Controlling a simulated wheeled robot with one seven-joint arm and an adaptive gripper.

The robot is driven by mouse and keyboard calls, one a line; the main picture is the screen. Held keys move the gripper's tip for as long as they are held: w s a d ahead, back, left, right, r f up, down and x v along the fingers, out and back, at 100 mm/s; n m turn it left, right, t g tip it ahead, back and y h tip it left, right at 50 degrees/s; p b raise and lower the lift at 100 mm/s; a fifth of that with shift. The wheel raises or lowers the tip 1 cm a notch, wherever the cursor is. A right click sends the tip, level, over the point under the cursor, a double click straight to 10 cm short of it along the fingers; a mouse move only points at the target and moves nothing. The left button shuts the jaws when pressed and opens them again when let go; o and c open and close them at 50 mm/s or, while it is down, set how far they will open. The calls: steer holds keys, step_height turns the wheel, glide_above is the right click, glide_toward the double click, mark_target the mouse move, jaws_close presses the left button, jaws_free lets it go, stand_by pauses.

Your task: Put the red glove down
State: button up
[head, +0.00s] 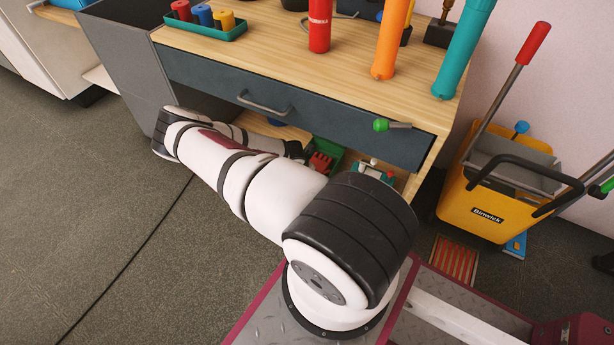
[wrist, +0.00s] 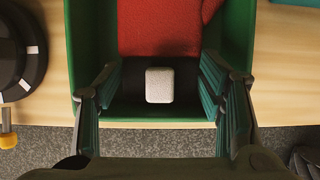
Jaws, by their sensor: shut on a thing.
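The red glove (wrist: 160,30) lies in a green open bin (wrist: 80,45) in the wrist view, with its dark cuff and a pale square patch toward me. My gripper (wrist: 158,80) has its two fingers on either side of the cuff, shut on the glove. The fingers reach inside the bin walls. In the head view the red glove (head: 320,162) shows in the green bin (head: 335,150) on the shelf under the workbench drawer. My gripper is hard to make out there. Whether the glove rests on the bin floor is hard to tell.
Another small bin with items (head: 375,170) stands right of the green bin. A dark round object (wrist: 20,55) is at the left. A yellow mop bucket (head: 500,205) stands right.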

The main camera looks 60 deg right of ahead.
steer(key=o, duration=1.3)
steer(key=shift+a+f, duration=0.15)
steer(key=shift+f, duration=0.05)
steer(key=shift+s, duration=0.1)
steer(key=shift+a+r, duration=0.1)
steer(key=shift+r, duration=0.4)
steer(key=p+v, duration=0.2)
steer(key=v, duration=0.2)
steer(key=p+v, duration=0.2)
steer(key=v, duration=0.1)
steer(key=shift+r, duration=0.45)
